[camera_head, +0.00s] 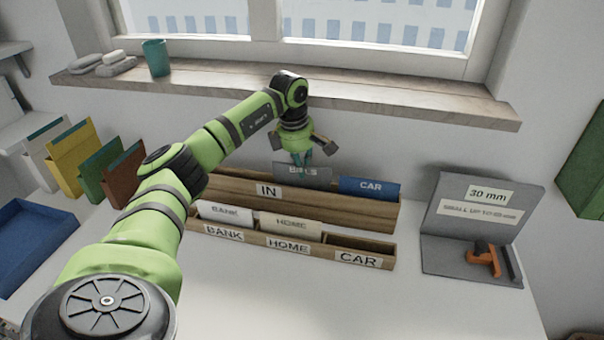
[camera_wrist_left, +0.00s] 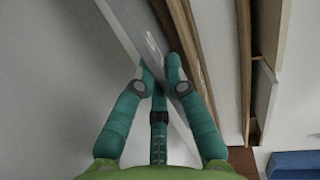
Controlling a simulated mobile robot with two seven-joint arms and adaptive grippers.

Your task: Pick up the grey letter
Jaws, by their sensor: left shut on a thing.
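The grey letter (camera_head: 288,174) stands upright in the wooden IN rack (camera_head: 230,188), to the left of the blue CAR letter (camera_head: 369,188). My left gripper (camera_head: 303,158) comes down from above and is shut on the top edge of the grey letter. In the left wrist view the teal fingers (camera_wrist_left: 163,80) close around the grey letter (camera_wrist_left: 190,105). The word on the letter is partly covered by the fingers. The letter's lower part is hidden in the rack. My right gripper is not in view.
A front rack has BANK, HOME and CAR slots; BANK holds a white letter (camera_head: 225,213), HOME a cream letter (camera_head: 290,224), and CAR (camera_head: 358,245) looks empty. A grey 30 mm gauge stand (camera_head: 440,215) is at right. Coloured folders and a blue tray (camera_head: 38,240) are at left.

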